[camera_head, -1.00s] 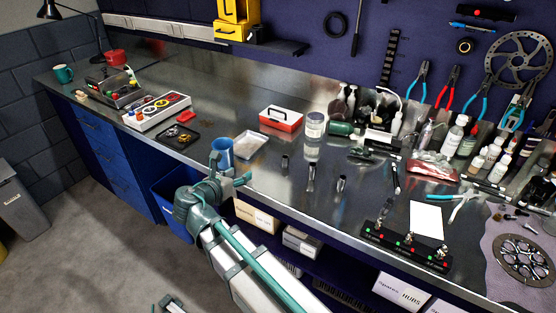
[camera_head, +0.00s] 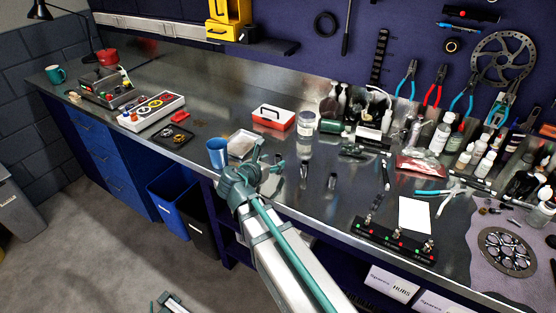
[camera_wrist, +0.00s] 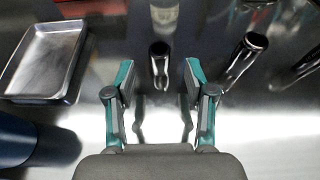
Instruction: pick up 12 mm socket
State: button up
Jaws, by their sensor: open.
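Several metallic sockets stand in a row on the steel bench. In the wrist view a short dark-topped socket (camera_wrist: 160,62) stands upright between and beyond my fingertips. A taller socket (camera_wrist: 243,58) is to its right, and part of another (camera_wrist: 307,64) is at the right edge. Size marks are not readable, so I cannot tell which is 12 mm. My gripper (camera_wrist: 160,78) is open and empty. In the head view my gripper (camera_head: 268,158) is over the bench, left of the middle socket (camera_head: 304,174) and the right socket (camera_head: 332,181); it partly hides the nearest one.
A blue cup (camera_head: 217,153) and a metal tray (camera_head: 241,146) are left of my gripper. A black switch box (camera_head: 394,240) and white paper (camera_head: 413,215) lie to the right. The bench between them is clear.

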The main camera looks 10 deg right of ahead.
aim_at(276, 160)
jog(key=p+x, duration=0.1)
jog(key=x, duration=0.4)
jog(key=shift+f, duration=0.15)
grip_shut()
